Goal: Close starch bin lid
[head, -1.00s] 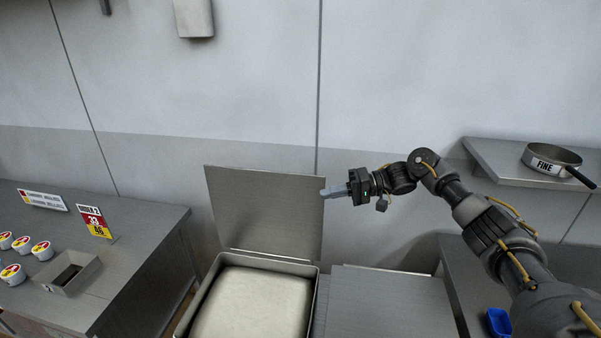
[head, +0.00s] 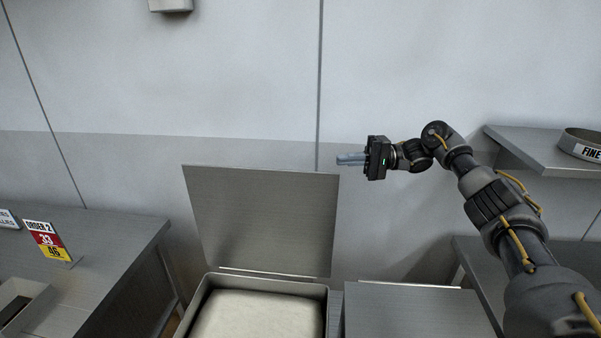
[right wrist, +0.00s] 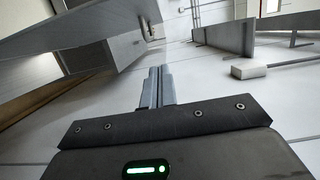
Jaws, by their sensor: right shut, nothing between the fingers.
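The starch bin (head: 326,305) stands at the bottom middle of the head view, with a pale white fill (head: 257,318) inside. Its grey metal lid (head: 262,222) stands upright, open, at the back of the bin near the wall. My right gripper (head: 345,159) is shut and empty, fingers pointing left, at the height of the lid's upper right corner. Its fingertips appear just right of that corner, and I cannot tell the depth gap. The shut fingers also show in the right wrist view (right wrist: 157,88). My left gripper is out of view.
A flat metal cover (head: 415,312) lies right of the bin. A left counter (head: 120,245) carries an order card (head: 45,240). A wall shelf (head: 535,150) with a round sieve (head: 583,144) is behind my right arm.

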